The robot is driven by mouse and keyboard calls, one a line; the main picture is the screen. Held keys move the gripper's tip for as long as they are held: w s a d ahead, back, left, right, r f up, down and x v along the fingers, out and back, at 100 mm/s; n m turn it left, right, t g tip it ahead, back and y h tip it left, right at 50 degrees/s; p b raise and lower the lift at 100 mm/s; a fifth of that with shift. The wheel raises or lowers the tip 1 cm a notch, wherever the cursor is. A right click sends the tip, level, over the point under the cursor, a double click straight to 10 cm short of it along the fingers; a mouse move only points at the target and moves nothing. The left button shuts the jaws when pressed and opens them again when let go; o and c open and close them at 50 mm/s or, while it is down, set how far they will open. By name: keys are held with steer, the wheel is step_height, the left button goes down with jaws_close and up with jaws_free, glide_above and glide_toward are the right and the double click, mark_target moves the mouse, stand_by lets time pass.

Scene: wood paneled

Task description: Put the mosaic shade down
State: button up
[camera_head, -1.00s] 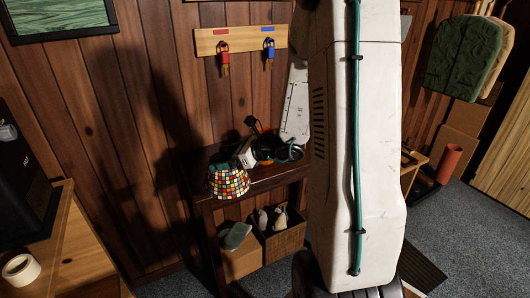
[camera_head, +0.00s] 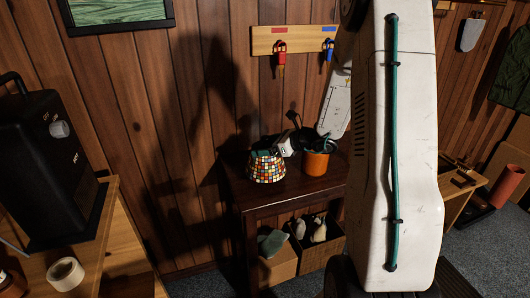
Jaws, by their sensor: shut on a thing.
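The mosaic shade (camera_head: 267,170), a flared shade of small coloured tiles, is upright over the left part of the dark wooden table (camera_head: 305,192). I cannot tell whether its lower rim touches the tabletop. My gripper (camera_head: 264,154) is at the shade's top opening and is shut on it. The fingertips are small and partly hidden by the shade. My white arm comes down from the upper right and hides the table's right end.
An orange pot (camera_head: 316,164) stands close to the right of the shade. A lower shelf holds boxes (camera_head: 278,266). Red keys (camera_head: 280,54) hang on a wall rack (camera_head: 270,41). A bench with a black machine (camera_head: 48,165) and tape roll (camera_head: 66,274) is at left.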

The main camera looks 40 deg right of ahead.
steer(key=f, duration=0.3)
steer(key=shift+a, duration=0.2)
steer(key=shift+d+f, duration=0.2)
steer(key=shift+f, duration=0.05)
steer(key=shift+s, duration=0.1)
steer(key=o, duration=1.2)
steer(key=shift+f, duration=0.1)
